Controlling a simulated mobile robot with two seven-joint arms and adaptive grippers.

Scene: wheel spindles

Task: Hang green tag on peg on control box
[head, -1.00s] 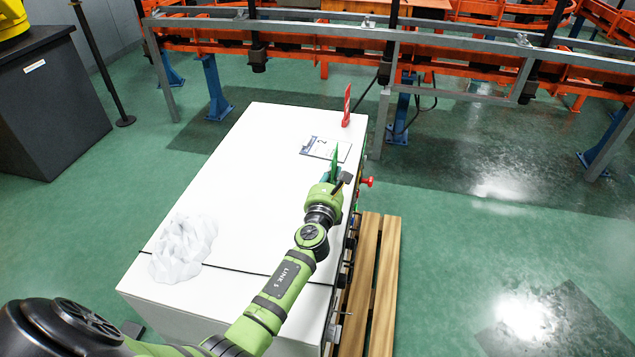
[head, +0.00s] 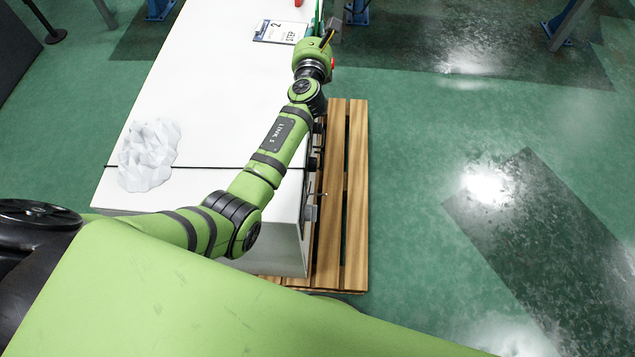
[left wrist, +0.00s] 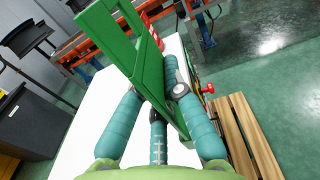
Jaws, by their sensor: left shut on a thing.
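The green tag (left wrist: 128,40) is a flat green frame with a slot, held tilted between the teal fingers of my left gripper (left wrist: 160,105). In the head view the left gripper (head: 317,40) is at the far right edge of the white control box (head: 225,75), and only a sliver of the tag shows at the top edge. The gripper is shut on the tag. The side face of the box carries small dark fittings (head: 310,213); which of them is the peg, I cannot tell. A red knob (left wrist: 208,88) is on that side. My right gripper is not in view.
A crumpled white object (head: 148,155) and a printed card (head: 280,31) lie on the box top. A wooden pallet (head: 355,190) lies along the box's right side. A red tag (left wrist: 150,20) shows behind the green one. Open green floor is on the right.

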